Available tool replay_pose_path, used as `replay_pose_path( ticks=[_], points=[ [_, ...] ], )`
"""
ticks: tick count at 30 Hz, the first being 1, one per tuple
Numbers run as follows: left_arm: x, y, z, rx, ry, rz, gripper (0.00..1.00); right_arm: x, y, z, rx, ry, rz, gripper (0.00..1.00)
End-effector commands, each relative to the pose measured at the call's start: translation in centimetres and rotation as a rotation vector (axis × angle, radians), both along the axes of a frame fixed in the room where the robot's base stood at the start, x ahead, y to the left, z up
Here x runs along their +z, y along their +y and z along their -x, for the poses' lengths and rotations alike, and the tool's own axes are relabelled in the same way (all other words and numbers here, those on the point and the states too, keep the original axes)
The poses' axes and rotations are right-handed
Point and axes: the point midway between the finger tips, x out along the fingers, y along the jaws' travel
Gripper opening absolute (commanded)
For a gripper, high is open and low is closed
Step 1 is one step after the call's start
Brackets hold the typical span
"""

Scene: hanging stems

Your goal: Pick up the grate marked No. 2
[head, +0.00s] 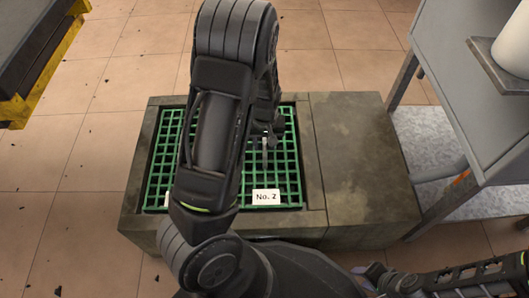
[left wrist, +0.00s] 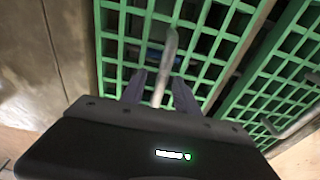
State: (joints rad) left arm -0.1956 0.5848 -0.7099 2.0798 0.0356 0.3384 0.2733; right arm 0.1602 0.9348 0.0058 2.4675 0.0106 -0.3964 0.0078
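The grate marked No. 2 (head: 290,180) is a green lattice in the right part of a stone frame, with a white "No. 2" label (head: 266,197) at its near edge. My left arm covers much of it in the head view. In the left wrist view the grate (left wrist: 215,50) has a grey bar handle (left wrist: 168,60). My left gripper (left wrist: 160,85) is over this grate, its fingers apart on either side of the handle. Gaps show between the fingers and the bar. My left gripper (head: 268,130) is partly hidden in the head view.
A second green grate (head: 164,150) lies to the left, its label mostly hidden. The stone frame (head: 133,185) surrounds both, with a bare slab (head: 360,165) at right. A grey metal stand (head: 455,90) is at right and a yellow-edged dark platform (head: 45,60) at upper left.

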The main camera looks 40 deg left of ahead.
Motion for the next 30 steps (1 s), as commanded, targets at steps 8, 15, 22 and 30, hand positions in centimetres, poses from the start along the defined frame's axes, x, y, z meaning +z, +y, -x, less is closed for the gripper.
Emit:
replay_pose_path(
  ticks=[8, 15, 22, 30],
  points=[
    [0.0, -0.01, 0.01, 0.0, 0.0, 0.0, 0.21, 0.0, -0.01, 0.0, 0.0, 0.0, 0.0, 0.36],
    [0.0, -0.01, 0.01, 0.0, 0.0, 0.0, 0.01, 0.0, -0.01, 0.0, 0.0, 0.0, 0.0, 0.36],
    [0.0, -0.02, -0.01, 0.0, 0.0, 0.0, 0.0, 0.0, -0.01, 0.0, 0.0, 0.0, 0.0, 0.36],
    [0.0, -0.03, -0.01, 0.0, 0.0, 0.0, 0.0, 0.0, -0.01, 0.0, 0.0, 0.0, 0.0, 0.36]
  ],
)
